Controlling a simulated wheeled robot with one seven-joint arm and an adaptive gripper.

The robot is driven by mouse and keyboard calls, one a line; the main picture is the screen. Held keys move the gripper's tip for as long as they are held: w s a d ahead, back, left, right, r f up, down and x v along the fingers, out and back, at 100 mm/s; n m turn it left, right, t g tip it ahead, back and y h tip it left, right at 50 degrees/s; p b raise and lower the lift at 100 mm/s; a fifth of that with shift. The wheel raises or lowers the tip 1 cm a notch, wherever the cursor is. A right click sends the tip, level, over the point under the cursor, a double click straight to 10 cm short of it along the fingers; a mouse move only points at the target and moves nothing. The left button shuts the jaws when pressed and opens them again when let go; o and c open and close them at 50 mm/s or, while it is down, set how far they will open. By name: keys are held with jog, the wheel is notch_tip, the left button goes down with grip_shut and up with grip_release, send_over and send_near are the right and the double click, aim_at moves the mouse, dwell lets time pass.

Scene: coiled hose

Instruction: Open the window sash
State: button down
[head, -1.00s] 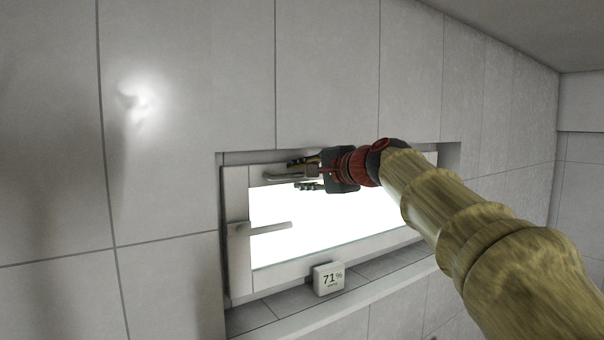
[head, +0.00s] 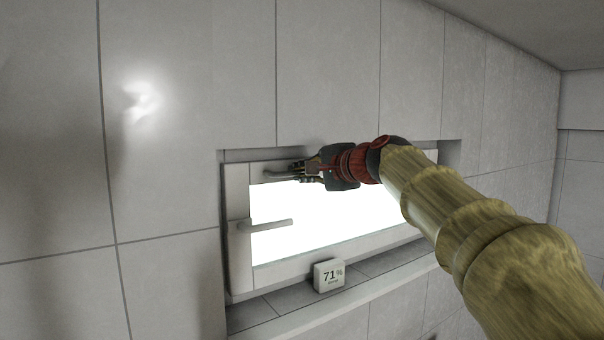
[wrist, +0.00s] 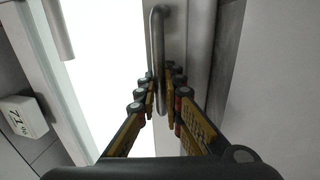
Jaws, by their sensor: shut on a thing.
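The window sash (head: 240,268) is a pale frame around a bright white pane, set in a recess in the tiled wall. It looks closed or nearly closed. A grey lever handle (head: 268,227) is on its left side and points right. A metal bar handle (head: 279,175) is on the top rail; it also shows in the wrist view (wrist: 158,40). My gripper (head: 304,171) is at the top rail, shut on the bar handle. In the wrist view my fingers (wrist: 162,90) lie on both sides of the bar. The fingers partly hide the bar's right end.
A small white display block (head: 329,276) reading 71% stands on the tiled sill (head: 375,265) below the sash; it also shows in the wrist view (wrist: 22,117). The recess edges frame the sash closely. The wall above is bare.

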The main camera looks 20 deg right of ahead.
jog(key=shift+f+b, duration=0.15)
jog(key=shift+b, duration=0.15)
jog(key=shift+s+d+f+b, duration=0.15)
jog(key=shift+s+f+b, duration=0.2)
jog(key=shift+b, duration=0.7)
jog(key=s+d+f+t+b, duration=0.1)
jog(key=s+d+t+b, duration=0.1)
jog(key=s+b, duration=0.4)
jog(key=b, duration=0.5)
jog(key=shift+s+f+y+b, duration=0.25)
jog(key=shift+f+y+b, duration=0.15)
jog(key=c, duration=2)
grip_release()
jog(key=v, duration=1.2)
